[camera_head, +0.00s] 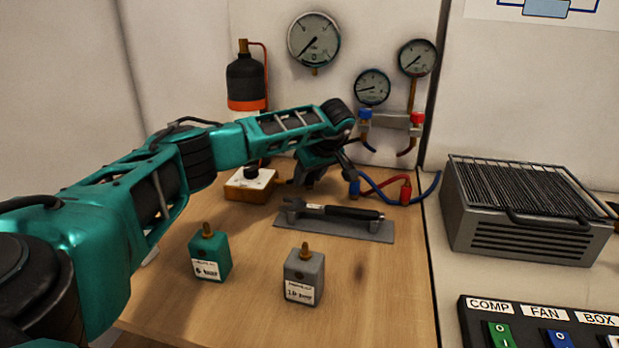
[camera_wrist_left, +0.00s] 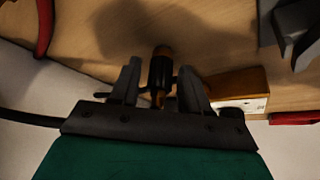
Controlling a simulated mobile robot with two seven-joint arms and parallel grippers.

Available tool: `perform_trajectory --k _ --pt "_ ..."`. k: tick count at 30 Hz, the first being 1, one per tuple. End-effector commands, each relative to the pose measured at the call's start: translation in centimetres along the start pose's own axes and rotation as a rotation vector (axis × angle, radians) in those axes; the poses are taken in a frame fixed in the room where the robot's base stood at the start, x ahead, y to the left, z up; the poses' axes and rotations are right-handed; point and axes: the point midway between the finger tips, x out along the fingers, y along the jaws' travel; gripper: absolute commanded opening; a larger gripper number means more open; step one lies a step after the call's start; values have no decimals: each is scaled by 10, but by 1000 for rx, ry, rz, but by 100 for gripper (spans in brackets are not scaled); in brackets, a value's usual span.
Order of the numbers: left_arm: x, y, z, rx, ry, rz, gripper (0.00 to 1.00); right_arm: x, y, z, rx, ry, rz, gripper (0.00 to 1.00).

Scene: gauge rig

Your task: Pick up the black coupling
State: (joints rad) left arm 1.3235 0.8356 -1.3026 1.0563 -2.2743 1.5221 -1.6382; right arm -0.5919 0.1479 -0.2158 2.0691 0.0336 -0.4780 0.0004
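The black coupling (camera_wrist_left: 161,75) shows in the left wrist view as a short dark cylinder with brass-coloured ends. It lies between the two fingers of my left gripper (camera_wrist_left: 162,88). The fingers are apart, with a narrow gap on each side of the coupling, so the gripper looks open around it. In the head view my left gripper (camera_head: 324,172) points down near the back of the wooden bench (camera_head: 385,275). The coupling cannot be made out there among the dark fingers. My right gripper is not in view.
A box with a white top and black knob (camera_head: 250,184) stands left of the gripper. Blue and red hoses (camera_head: 385,192) lie right of it. A wrench (camera_head: 335,211) on a grey plate (camera_head: 380,231), a green block (camera_head: 210,256) and a grey block (camera_head: 304,279) are nearer.

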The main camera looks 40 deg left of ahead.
Motion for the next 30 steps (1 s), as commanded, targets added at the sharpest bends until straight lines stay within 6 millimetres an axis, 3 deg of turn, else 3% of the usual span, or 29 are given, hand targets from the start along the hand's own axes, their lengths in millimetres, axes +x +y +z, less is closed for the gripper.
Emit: perform_trajectory --k 2,14,23,30 --pt "0 0 0 0 0 0 38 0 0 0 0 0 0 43" --pt "0 0 0 0 0 0 0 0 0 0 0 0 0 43" --pt "-1 0 -1 -1 0 0 0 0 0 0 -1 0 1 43" --pt "-18 0 -11 -2 1 2 0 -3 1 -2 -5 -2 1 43"
